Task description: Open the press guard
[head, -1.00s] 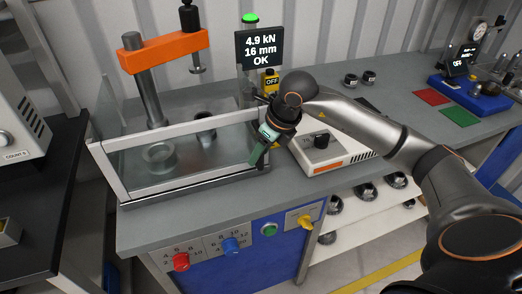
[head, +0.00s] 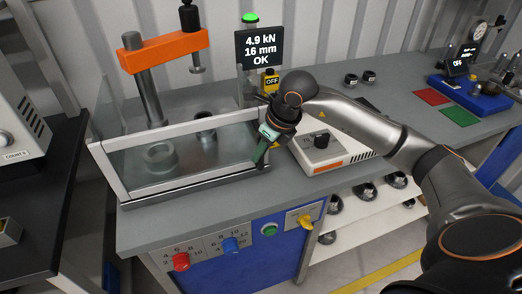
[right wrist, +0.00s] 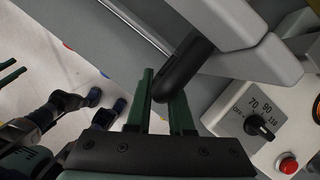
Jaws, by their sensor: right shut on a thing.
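The press guard (head: 190,128) is a clear-paned box with a pale metal frame, standing low around the front of the press bed. Its front stands upright, and a round metal part (head: 160,156) shows behind the pane. My right gripper (head: 263,150) is at the guard's front right corner. In the right wrist view, its green fingers (right wrist: 165,95) are shut on the guard's dark rounded handle (right wrist: 184,68). In the head view the handle is hidden by the gripper. My left gripper does not show in the head view.
The orange press head (head: 163,50) stands behind the guard. A white dial box (head: 325,148) sits close right of my right gripper. A display (head: 259,48) stands behind. The bench front carries red (head: 181,261) and blue (head: 231,245) knobs. The air in front is clear.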

